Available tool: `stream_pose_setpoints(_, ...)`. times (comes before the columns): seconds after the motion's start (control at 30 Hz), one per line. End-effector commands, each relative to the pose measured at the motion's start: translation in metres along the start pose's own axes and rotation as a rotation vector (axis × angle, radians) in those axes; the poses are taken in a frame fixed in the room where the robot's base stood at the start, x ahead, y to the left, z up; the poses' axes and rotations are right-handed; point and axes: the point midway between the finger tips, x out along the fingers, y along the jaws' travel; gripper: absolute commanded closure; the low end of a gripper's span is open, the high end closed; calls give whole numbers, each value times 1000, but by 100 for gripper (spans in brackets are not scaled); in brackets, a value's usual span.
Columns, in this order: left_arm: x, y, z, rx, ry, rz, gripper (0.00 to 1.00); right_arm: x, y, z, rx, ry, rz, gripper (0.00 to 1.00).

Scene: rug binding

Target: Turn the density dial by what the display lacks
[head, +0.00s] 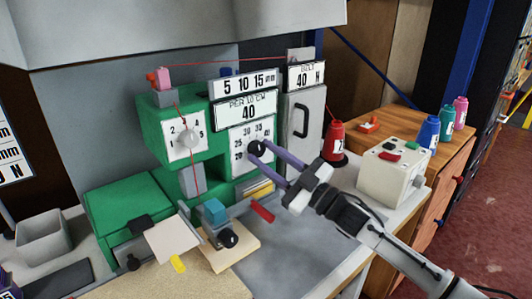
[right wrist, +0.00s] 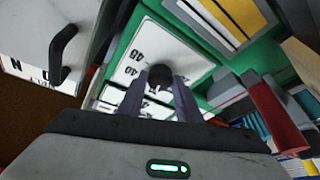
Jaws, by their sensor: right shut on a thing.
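The density dial is a white plate (head: 238,166) with numbers such as 25, 30 and 35, on the front of the green machine (head: 155,128). My right gripper (head: 264,153) is shut on this knob; in the right wrist view the knob (right wrist: 160,74) sits between the purple fingers. The fingers cover part of the dial, so its pointer setting cannot be told. My left gripper is not in view.
A second dial with a pale knob (head: 188,139) is left of the density dial. A grey door with a black handle (head: 301,120) is to the right. A red thread cone (head: 334,140) and a cream box with buttons (head: 393,172) stand near my right arm.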

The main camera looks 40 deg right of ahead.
Motion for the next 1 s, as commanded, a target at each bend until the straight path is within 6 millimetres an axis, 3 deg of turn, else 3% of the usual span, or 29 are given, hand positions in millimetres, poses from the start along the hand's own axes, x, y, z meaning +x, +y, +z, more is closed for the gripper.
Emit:
stream_pose_setpoints(0.77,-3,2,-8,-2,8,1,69,0,0,0,-99,-4,-43,91)
stream_pose_setpoints(0.8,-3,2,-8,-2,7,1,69,0,0,0,-99,-4,-43,62)
stream_pose_setpoints(0.87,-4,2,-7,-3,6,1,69,0,0,0,-99,-4,-42,52)
stream_pose_setpoints(1.0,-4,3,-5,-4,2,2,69,0,0,0,-99,-5,-41,50)
